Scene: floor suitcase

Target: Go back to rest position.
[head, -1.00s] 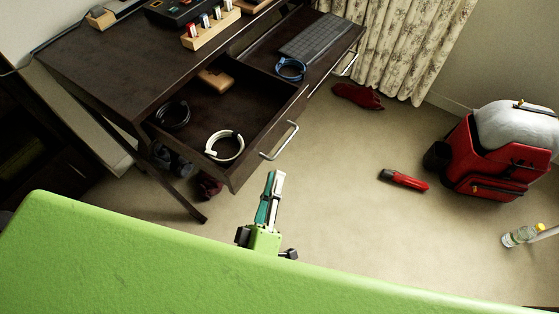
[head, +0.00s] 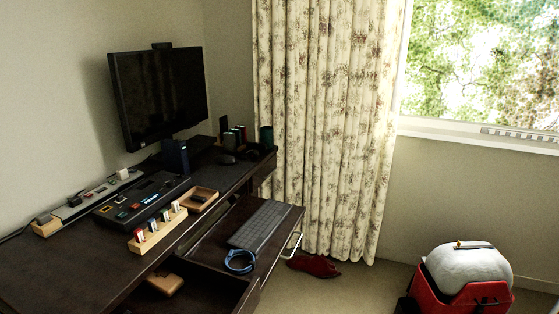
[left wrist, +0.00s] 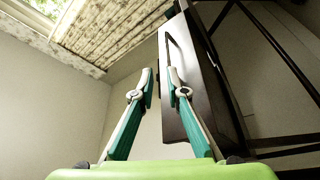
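My left gripper (left wrist: 160,84) shows in the left wrist view with its green and white fingers pointing up the picture. The fingertips are apart, and pale wall shows between them with nothing held. The right finger overlaps the dark drawer front (left wrist: 188,95) in the picture; I cannot tell how close they are. Neither gripper shows in the head view, and my right gripper is in no current view.
The dark desk (head: 60,272) stands left, with a monitor (head: 160,95) on top. Its keyboard drawer (head: 285,222) is pulled out. A red case (head: 470,292) with a grey rounded top stands at lower right. Floor shows between desk and case.

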